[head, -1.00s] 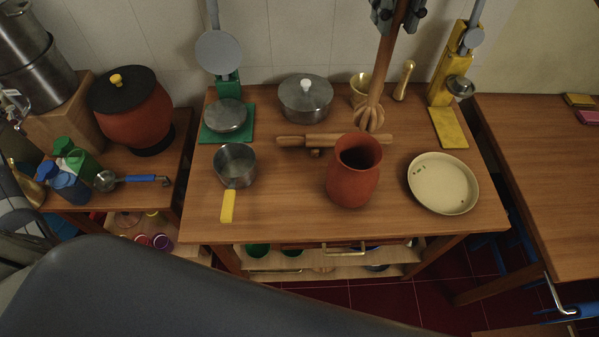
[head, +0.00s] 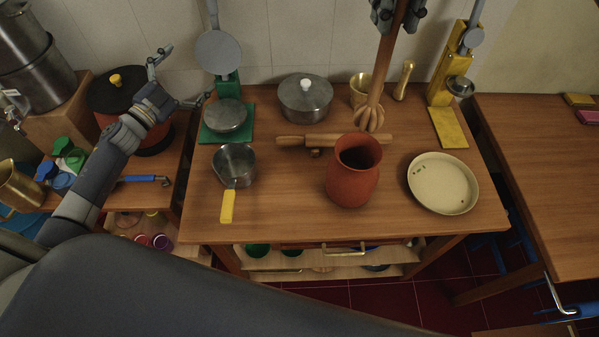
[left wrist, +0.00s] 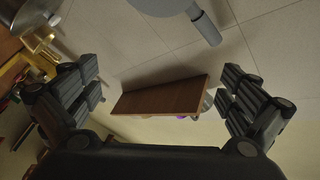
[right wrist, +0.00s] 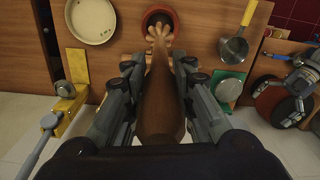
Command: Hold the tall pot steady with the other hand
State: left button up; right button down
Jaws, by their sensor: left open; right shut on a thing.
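The tall pot (head: 353,185) is a reddish clay vessel standing upright with its mouth open near the front middle of the table. Its rim also shows in the right wrist view (right wrist: 170,15). My right gripper (head: 398,15) is shut on the handle of a wooden whisk (head: 381,75). The whisk's ribbed head points down and shows just behind the pot's rim, outside its mouth. My left gripper (head: 178,78) is open and empty over the left side table, well away from the tall pot. In the left wrist view nothing lies between its fingers (left wrist: 160,85).
A small yellow-handled saucepan (head: 235,165) stands left of the pot, a cream pan (head: 443,184) right of it. A rolling pin (head: 335,140) lies behind. A green scale (head: 227,120) and lidded pot (head: 305,98) stand further back. The table front is clear.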

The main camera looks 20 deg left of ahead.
pick_arm(q)
jog(key=s+d+f+g+h, duration=0.2)
jog(key=s+d+f+h, duration=0.1)
jog(key=d, duration=0.7)
jog(key=s+d+f+g+h, duration=0.2)
jog(key=d+f+h, duration=0.1)
jog(key=d, duration=0.7)
jog(key=n+g+h, duration=0.1)
jog(key=g+h, duration=0.2)
jog(key=g, duration=0.1)
send_near(339, 162)
jog(key=x, duration=1.2)
jog(key=shift+d, duration=0.15)
